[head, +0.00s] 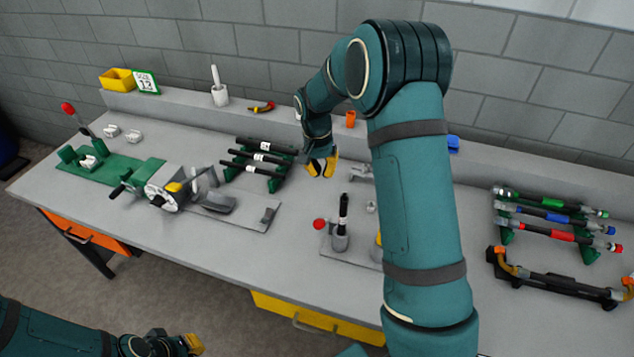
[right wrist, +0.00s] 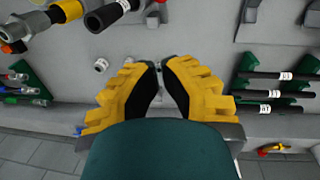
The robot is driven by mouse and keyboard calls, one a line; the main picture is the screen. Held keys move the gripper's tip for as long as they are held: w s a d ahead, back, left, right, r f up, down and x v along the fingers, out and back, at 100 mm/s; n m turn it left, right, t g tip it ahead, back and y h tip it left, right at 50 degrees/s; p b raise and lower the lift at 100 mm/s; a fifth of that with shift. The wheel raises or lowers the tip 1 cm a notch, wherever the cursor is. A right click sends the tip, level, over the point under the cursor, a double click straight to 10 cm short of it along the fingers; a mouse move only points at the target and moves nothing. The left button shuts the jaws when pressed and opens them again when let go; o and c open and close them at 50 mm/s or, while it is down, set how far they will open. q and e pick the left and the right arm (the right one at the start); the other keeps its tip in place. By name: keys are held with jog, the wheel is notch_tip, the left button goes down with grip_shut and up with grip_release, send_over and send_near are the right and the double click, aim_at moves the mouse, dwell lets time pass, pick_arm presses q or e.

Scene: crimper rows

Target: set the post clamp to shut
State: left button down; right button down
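A grey base plate (head: 350,250) near the front edge of the bench bears a grey cup with an upright black post (head: 343,210) and a red knob (head: 319,224) on its left. I take this for the post clamp, but cannot tell its setting; my right arm hides its right side. The post's black, white-banded end shows at the top of the right wrist view (right wrist: 112,12). My right gripper (head: 320,168) is behind and above it, apart from it. My left gripper (head: 190,344) is low at the front left, clear of the bench.
A rack of black rods (head: 258,160) is left of my right gripper. A crimping tool (head: 170,190) and green fixture (head: 110,175) stand farther left. Coloured rods (head: 550,217) and a black handled bar (head: 550,282) lie right. A small nut (right wrist: 101,65) lies on bare bench.

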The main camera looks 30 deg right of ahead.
aim_at(322, 223)
jog(key=f, duration=0.3)
jog(key=s+f, duration=0.1)
jog(key=f, duration=0.3)
jog(key=s+f, duration=0.1)
jog(key=f, duration=0.3)
jog(key=shift+s+a, duration=0.25)
jog(key=shift+a, duration=0.1)
jog(key=shift+s+a+f+p, duration=0.3)
jog(key=shift+s+f, duration=0.1)
jog(key=shift+f, duration=0.05)
jog(key=shift+w, duration=0.1)
